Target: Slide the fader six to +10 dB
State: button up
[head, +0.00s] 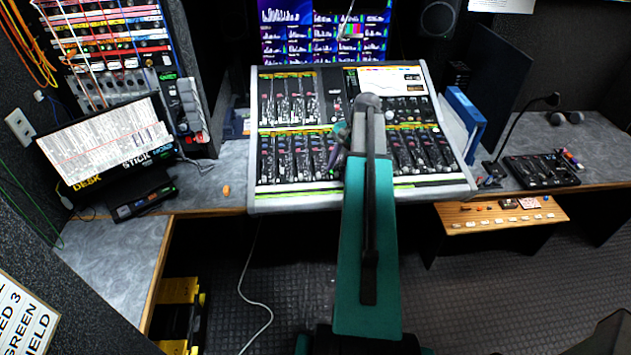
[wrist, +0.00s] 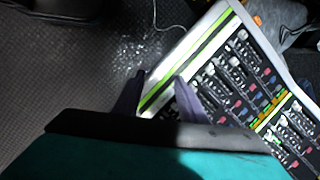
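The mixing console (head: 300,194) stands on the desk, with a lower and an upper bank of dark channel strips carrying faders. I cannot read which strip is six. My teal arm crosses the console's middle and hides some strips. My gripper (head: 340,140) is over the lower bank, mostly hidden by the arm. In the wrist view my gripper (wrist: 159,80) has its two dark fingers apart with nothing between them.
A laptop-like screen (head: 105,145) stands to the left. A blue binder (head: 465,122) stands right of the console. A small black mixer (head: 541,171) with a gooseneck microphone is further right. Monitors (head: 325,35) stand behind. Floor in front is largely clear.

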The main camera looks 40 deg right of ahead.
jog(key=w+a+f+n, duration=0.2)
jog(key=w+a+f, duration=0.1)
jog(key=a, duration=0.4)
jog(key=shift+w+f+g, duration=0.15)
jog(key=shift+f+g, duration=0.05)
jog(key=shift+g, duration=0.1)
dwell(0.4)
